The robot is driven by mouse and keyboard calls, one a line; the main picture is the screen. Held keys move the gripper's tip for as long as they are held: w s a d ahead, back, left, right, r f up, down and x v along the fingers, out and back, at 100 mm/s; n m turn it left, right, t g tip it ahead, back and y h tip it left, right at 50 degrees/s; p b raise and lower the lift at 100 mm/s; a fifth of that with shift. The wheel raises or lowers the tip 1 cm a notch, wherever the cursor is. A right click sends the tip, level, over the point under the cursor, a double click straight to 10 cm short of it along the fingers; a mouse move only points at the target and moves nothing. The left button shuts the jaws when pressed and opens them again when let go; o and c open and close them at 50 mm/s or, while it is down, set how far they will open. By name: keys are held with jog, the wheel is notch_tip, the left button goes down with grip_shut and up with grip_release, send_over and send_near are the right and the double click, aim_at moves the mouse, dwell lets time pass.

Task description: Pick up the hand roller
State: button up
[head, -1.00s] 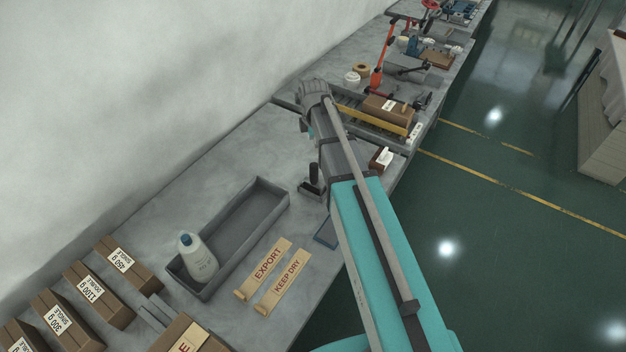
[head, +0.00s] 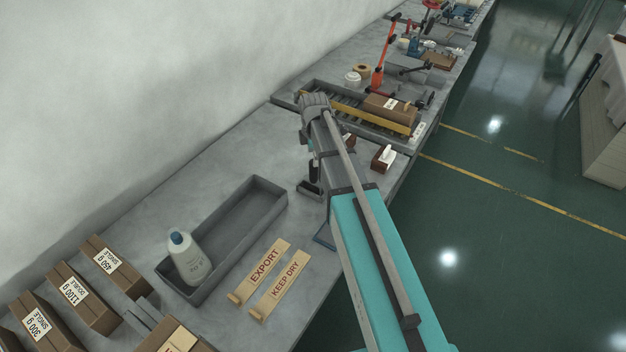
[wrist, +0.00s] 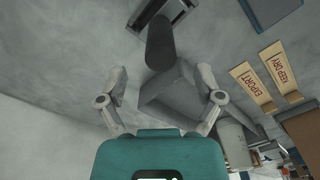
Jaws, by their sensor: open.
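The hand roller, with a thick dark upright handle on a grey metal base, stands on the grey bench, partly hidden by my arm in the head view (head: 313,174). In the wrist view its dark handle (wrist: 160,42) points toward the camera, and its base lies at the top edge. My gripper (wrist: 163,77) is open, with one finger to each side of the handle's near end in the picture. The handle lies just beyond the fingertips, and I see no contact. In the head view my arm hides the gripper.
A grey tray (head: 262,190) holding a white bottle (head: 188,258) stands left of the roller. EXPORT (head: 262,265) and KEEP DRY (head: 280,287) strips lie in front. A roller conveyor with a carton (head: 388,107) stands behind. A brown-based white-handled item (head: 384,158) is to the right.

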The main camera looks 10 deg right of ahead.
aim_at(314, 176)
jog(key=shift+f, duration=0.3)
notch_tip(314, 176, down, 5)
jog(key=b, duration=0.5)
dwell(0.4)
jog(key=shift+r, duration=0.1)
dwell(0.4)
grip_shut()
dwell(0.3)
